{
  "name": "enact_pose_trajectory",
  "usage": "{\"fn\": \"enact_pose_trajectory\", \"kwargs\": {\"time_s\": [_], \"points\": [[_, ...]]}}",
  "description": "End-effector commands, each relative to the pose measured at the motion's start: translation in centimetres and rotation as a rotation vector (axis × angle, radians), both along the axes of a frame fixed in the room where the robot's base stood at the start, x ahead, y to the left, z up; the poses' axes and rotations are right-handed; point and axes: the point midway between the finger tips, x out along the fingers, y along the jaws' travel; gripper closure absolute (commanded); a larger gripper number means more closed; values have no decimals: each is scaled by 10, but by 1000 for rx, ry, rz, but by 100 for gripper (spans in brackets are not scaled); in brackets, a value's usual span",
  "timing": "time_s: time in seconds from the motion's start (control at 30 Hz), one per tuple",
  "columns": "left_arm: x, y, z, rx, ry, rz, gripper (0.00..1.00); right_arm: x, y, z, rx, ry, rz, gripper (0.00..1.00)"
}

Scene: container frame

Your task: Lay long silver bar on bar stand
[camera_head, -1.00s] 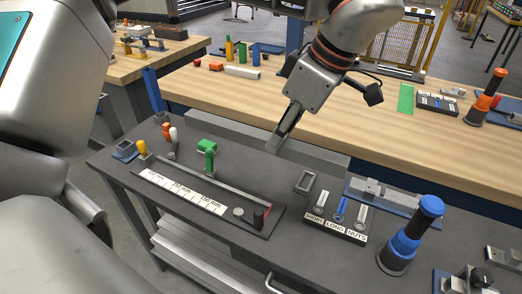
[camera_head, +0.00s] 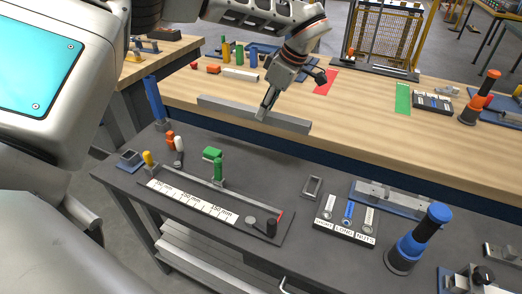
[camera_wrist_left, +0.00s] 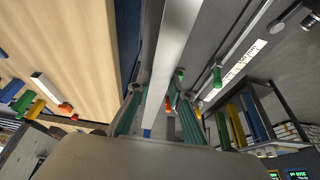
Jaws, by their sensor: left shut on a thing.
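The long silver bar (camera_head: 220,106) is a flat grey strip held level above the front edge of the wooden bench. My left gripper (camera_head: 263,110) is shut on it near its middle, fingers pointing down. In the left wrist view the bar (camera_wrist_left: 172,55) runs lengthwise between the fingers (camera_wrist_left: 158,112) of the gripper. I cannot tell for sure which fixture is the bar stand. A grey fixture on a blue plate (camera_head: 408,207) stands on the dark table at right. My right gripper is not in view.
The dark table holds a ruler gauge (camera_head: 190,199) with a green clamp (camera_head: 217,168), a labelled nut tray (camera_head: 343,234) and a blue-and-black post (camera_head: 418,238). The wooden bench (camera_head: 375,125) has a red mat (camera_head: 325,82), a green mat (camera_head: 403,98) and clear room between.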

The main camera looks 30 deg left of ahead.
Motion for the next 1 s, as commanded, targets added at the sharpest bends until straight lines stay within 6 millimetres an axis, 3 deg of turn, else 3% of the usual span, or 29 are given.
{"fn": "enact_pose_trajectory", "kwargs": {"time_s": [0.2, 0.4, 0.67, 1.0], "points": [[-1, 0, -55, -1, 3, -1, 100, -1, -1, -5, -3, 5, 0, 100], [-1, 0, -94, -1, 0, 1, 100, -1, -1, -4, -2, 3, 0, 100], [0, 0, -112, -1, -1, 1, 100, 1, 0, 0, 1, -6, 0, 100], [0, 0, -150, -1, -3, 1, 100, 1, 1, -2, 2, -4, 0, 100]]}}
